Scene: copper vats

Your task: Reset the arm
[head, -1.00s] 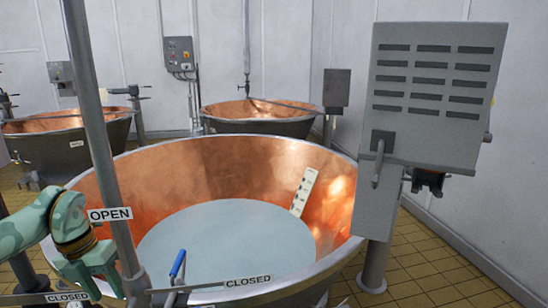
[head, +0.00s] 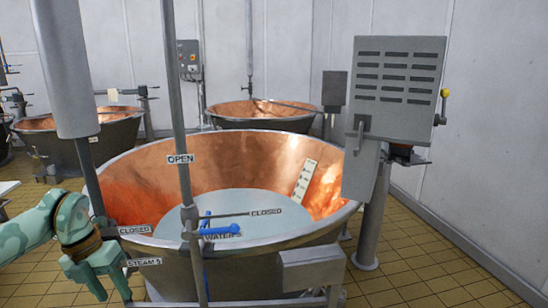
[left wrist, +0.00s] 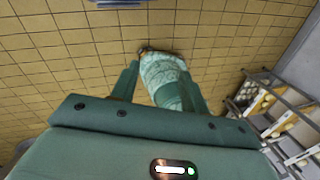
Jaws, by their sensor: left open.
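My left arm (head: 38,228) comes in from the left in the head view, mint green with a dark wrist ring. Its gripper (head: 106,282) points down, open and empty, at the front left of the large copper vat (head: 225,162). In the picture it sits just left of the "STEAM 5" label (head: 145,262). In the left wrist view the gripper (left wrist: 162,78) shows two spread green fingers. A patterned mint-green part, like my arm's covering, shows beyond them over tiled floor. My right gripper is in neither view.
Smaller copper vats (head: 262,113) stand behind. Tiled floor (head: 420,270) is clear at the right. A rack (left wrist: 285,115) shows in the left wrist view.

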